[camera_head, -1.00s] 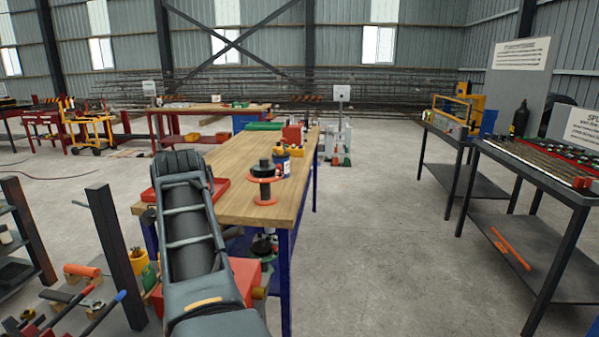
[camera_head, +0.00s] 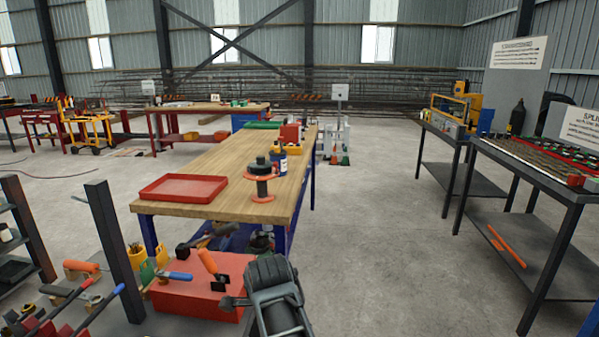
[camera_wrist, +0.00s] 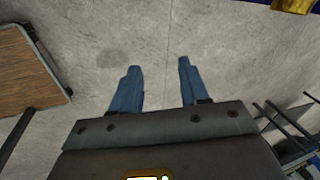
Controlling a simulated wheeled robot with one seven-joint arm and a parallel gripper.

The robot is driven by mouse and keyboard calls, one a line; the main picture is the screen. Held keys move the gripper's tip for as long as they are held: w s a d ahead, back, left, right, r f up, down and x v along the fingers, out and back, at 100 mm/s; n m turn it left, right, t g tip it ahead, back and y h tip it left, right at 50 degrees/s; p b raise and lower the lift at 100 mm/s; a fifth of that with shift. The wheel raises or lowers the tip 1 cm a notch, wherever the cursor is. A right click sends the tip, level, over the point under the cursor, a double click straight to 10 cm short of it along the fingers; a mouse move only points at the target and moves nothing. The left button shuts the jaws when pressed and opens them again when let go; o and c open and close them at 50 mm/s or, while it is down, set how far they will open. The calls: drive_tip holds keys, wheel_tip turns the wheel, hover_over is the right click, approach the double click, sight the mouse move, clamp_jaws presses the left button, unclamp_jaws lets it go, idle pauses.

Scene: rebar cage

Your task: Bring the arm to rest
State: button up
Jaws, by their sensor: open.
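My gripper (camera_wrist: 158,68) shows in the wrist view with its two blue fingers apart and nothing between them. Bare concrete floor (camera_wrist: 155,30) lies beyond the fingertips. In the head view my arm is folded low at the bottom centre, in front of the right part of a red box with tools on it. The fingers cannot be made out in that view.
A wooden workbench (camera_head: 215,155) with a red tray (camera_head: 183,188) and an orange-and-black spool (camera_head: 262,180) stands ahead. The red box (camera_head: 195,290) is before it. Dark tables (camera_head: 545,185) stand at right, with open floor (camera_head: 390,230) between. A dark post (camera_head: 113,250) stands at left.

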drive_tip(key=s+d+f+n+t, duration=0.2)
drive_tip(key=s+d+f, duration=0.2)
drive_tip(key=d+f, duration=0.3)
drive_tip(key=s+d+f+n+t, duration=0.1)
drive_tip(key=s+d+f+n, duration=0.1)
drive_tip(key=s+d+f, duration=0.45)
drive_tip(key=s+d+n+t, duration=0.3)
drive_tip(key=s+d+n, duration=0.2)
drive_tip(key=s+d, duration=0.6)
drive_tip(key=s+d+r+n+t, duration=0.1)
drive_tip(key=s+r+n+t, duration=0.1)
drive_tip(key=s+r, duration=0.5)
drive_tip(key=s+d+r+n+t, duration=0.1)
drive_tip(key=s+d+r+n, duration=0.15)
drive_tip(key=s, duration=0.75)
drive_tip(key=s+a+r+n+t, duration=0.1)
drive_tip(key=s+r, duration=0.4)
drive_tip(key=r, duration=0.3)
drive_tip(key=s+r+n+t, duration=0.2)
drive_tip(key=s+r, duration=0.3)
drive_tip(key=r, duration=0.4)
drive_tip(key=shift+s+a+r, duration=0.2)
drive_tip(key=shift+s+a, duration=0.15)
drive_tip(key=shift+a, duration=0.05)
drive_tip(key=shift+c, duration=0.3)
